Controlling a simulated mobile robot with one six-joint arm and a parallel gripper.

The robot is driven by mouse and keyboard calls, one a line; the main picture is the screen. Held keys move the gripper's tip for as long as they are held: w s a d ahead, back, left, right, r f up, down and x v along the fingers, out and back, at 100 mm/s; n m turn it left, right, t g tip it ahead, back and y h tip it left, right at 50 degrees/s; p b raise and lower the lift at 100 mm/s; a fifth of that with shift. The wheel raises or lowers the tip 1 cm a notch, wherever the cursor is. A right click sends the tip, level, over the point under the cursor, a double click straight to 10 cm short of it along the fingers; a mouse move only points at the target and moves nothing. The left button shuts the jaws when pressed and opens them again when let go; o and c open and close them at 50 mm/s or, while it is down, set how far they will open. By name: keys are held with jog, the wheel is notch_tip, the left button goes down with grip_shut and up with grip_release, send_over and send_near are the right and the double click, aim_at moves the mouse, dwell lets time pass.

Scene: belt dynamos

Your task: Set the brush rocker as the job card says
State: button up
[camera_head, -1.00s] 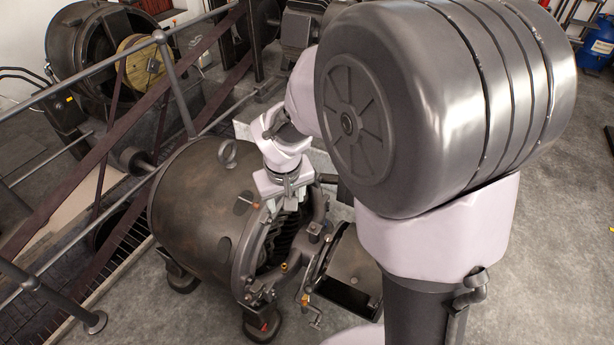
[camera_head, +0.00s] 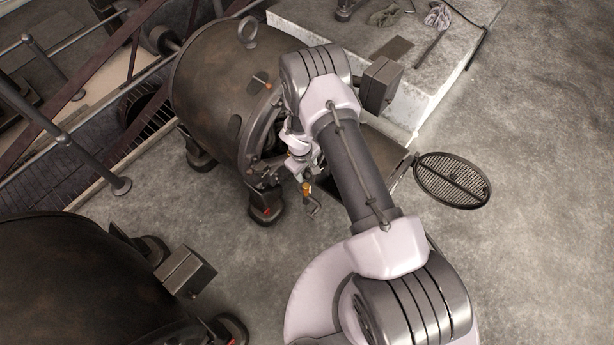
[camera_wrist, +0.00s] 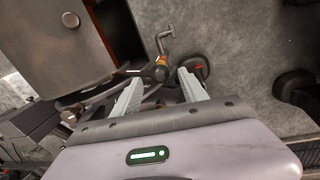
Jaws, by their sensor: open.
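The dynamo (camera_head: 215,80) is a dark, rust-marked drum with a lifting eye on top. Its open end faces my arm, which covers much of it, so the brush rocker and its setting cannot be made out. A small crank (camera_head: 310,200) with a brass collar hangs at the lower edge of that end. It also shows in the wrist view (camera_wrist: 163,42), just beyond my fingertips, with a dark round knob by its collar. My gripper (camera_wrist: 160,88) is open, with its pale fingers apart and nothing held. In the head view my gripper (camera_head: 301,165) is just above the crank. No job card is visible.
A round grated cover (camera_head: 452,180) stands out to the right. A box (camera_head: 380,85) juts beside my arm. A second machine (camera_head: 75,285) fills the lower left. Railings (camera_head: 60,130) run along the left, and a pale plinth (camera_head: 440,75) lies behind. The right floor is clear.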

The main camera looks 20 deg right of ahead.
jog(key=shift+w+d+f+b, duration=0.1)
jog(key=shift+f+b, duration=0.05)
jog(key=shift+f, duration=0.55)
jog(key=shift+d+f+b, duration=0.1)
jog(key=shift+f+b, duration=0.05)
jog(key=shift+f, duration=0.5)
grip_shut()
dwell(0.4)
